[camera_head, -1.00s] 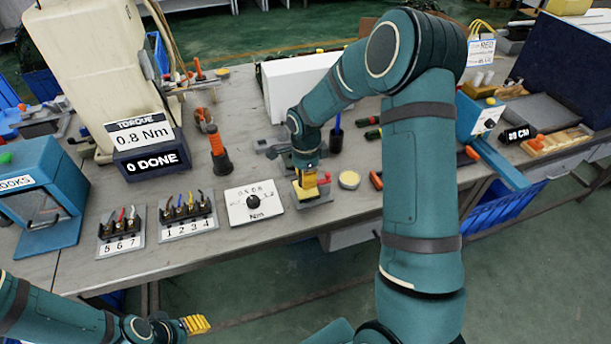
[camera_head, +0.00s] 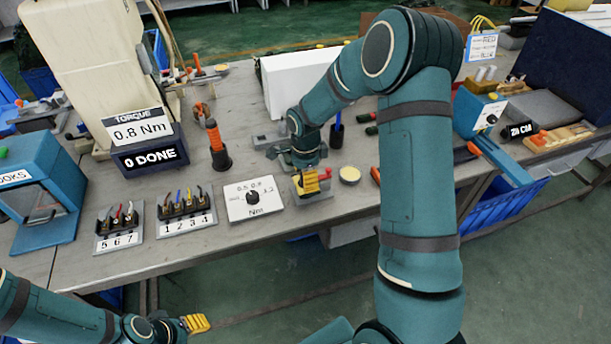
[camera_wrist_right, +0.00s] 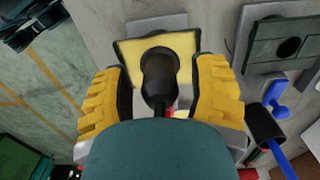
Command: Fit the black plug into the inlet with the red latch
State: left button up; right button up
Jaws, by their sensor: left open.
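In the right wrist view a black plug-shaped piece (camera_wrist_right: 160,75) with a cord stands over a square yellow-faced block (camera_wrist_right: 128,50). I cannot tell whether it is seated in an inlet there. The yellow fingers of my right gripper (camera_wrist_right: 162,98) are on both sides of it, with gaps showing, so the gripper is open around it. In the head view my right gripper (camera_head: 318,181) is low over that block at the table's front edge. A small red part (camera_head: 326,173) shows beside the fingers; its latch shape is unclear. My left gripper (camera_head: 197,323) is open, off the table.
Numbered racks (camera_head: 187,222) (camera_head: 119,237) hold black pieces with coloured cords. A torque dial plate (camera_head: 240,208) lies left of the block, a round yellow-topped tin (camera_head: 350,174) right of it. A driver (camera_head: 215,140) stands behind.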

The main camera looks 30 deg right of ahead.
notch_tip(320, 180, up, 12)
dwell(0.7)
dwell(0.4)
